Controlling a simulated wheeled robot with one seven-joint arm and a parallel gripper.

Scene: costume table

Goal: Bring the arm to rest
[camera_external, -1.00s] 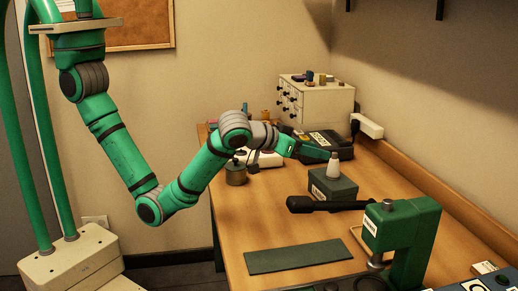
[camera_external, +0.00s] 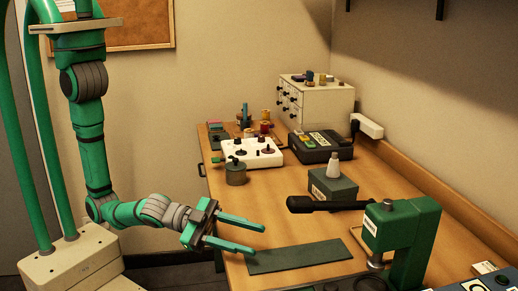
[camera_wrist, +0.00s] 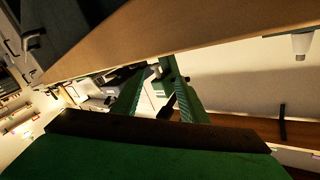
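My gripper (camera_external: 258,238) is at the near left edge of the wooden table (camera_external: 235,200) in the external view. Its two green fingers are spread apart with nothing between them, and they point right over the table edge. A flat dark green mat (camera_external: 300,256) lies just beyond the fingertips. In the wrist view my gripper (camera_wrist: 165,75) shows both fingers apart, with a tilted view of the room past them. My arm hangs down from the column and bends toward the table at the elbow.
A green press (camera_external: 405,240) with a black handle stands at the front right. Behind the mat are a grey block (camera_external: 333,187) with a pale cone, a round grey pot (camera_external: 236,174), a white control box (camera_external: 252,152) and a black device (camera_external: 320,146). A drawer cabinet (camera_external: 316,103) stands at the back.

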